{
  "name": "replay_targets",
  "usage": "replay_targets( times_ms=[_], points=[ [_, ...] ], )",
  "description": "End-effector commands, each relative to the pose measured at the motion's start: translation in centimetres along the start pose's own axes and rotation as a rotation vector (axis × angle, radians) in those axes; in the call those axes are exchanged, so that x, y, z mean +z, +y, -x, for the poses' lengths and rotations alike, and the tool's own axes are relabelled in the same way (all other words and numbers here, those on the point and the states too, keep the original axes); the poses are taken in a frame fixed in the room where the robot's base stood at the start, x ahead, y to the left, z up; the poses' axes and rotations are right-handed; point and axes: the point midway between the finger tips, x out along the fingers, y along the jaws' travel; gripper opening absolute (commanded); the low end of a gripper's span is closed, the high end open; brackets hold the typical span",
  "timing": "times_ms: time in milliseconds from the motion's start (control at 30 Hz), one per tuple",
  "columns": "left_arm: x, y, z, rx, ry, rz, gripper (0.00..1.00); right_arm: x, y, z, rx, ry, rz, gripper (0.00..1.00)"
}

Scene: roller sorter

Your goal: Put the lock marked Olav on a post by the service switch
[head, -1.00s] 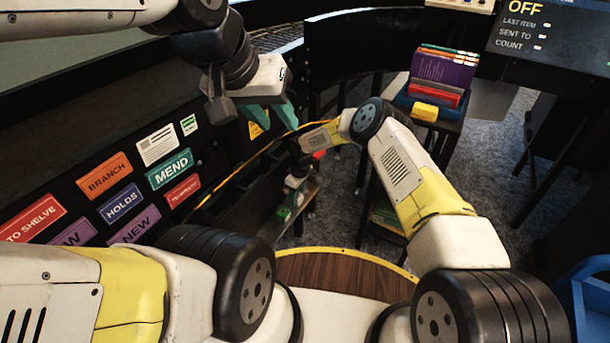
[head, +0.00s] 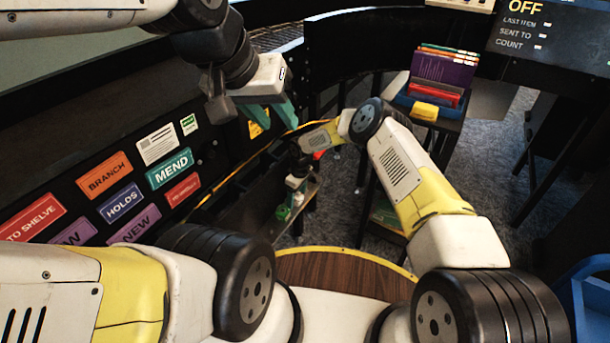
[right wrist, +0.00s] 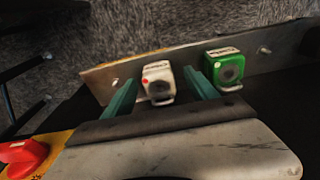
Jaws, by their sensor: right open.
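In the right wrist view a white lock (right wrist: 158,82) with a red dot and a green lock (right wrist: 226,68) sit along a pale strip (right wrist: 195,58). Each has a small label too blurred to read, so I cannot tell which is Olav. My right gripper (right wrist: 162,80) is open, its teal fingers either side of the white lock, not closed on it. A red switch knob (right wrist: 22,155) on a yellow plate shows at lower left. In the head view the green lock (head: 283,213) is small and low. My left gripper (head: 268,116) is open and empty, up by the dark panel.
Small pale pegs (right wrist: 264,50) show on the strip. The dark panel carries coloured signs such as MEND (head: 169,169). A stand with books in a blue bin (head: 437,93) is behind my right arm. A blue cart edge (head: 590,300) is at lower right.

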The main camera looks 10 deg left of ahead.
Motion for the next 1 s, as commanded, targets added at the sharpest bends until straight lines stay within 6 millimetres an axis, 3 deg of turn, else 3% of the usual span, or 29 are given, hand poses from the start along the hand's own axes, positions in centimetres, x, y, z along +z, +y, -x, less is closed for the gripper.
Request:
replay_targets(
  times_ms=[167, 500, 833, 967, 1000],
  points=[
    [0.0, 0.0, 0.0, 0.0, 0.0, 0.0, 0.36, -0.1, 0.1, 1.2, 0.002, 0.001, 0.001, 0.67],
    [0.0, 0.0, 0.0, 0.0, 0.0, 0.0, 0.36, 0.0, 0.1, 6.6, 0.001, 0.0, 0.0, 0.67],
    [0.0, 0.0, 0.0, 0.0, 0.0, 0.0, 0.36, 0.0, 0.5, 9.0, 0.008, 0.003, -0.007, 0.67],
    [0.0, 0.0, 0.0, 0.0, 0.0, 0.0, 0.36, 0.5, 1.7, 13.1, 0.034, 0.011, -0.034, 0.67],
    [0.0, 0.0, 0.0, 0.0, 0.0, 0.0, 0.36, 0.8, 2.2, 15.0, 0.046, 0.014, -0.048, 0.67]
  ],
)
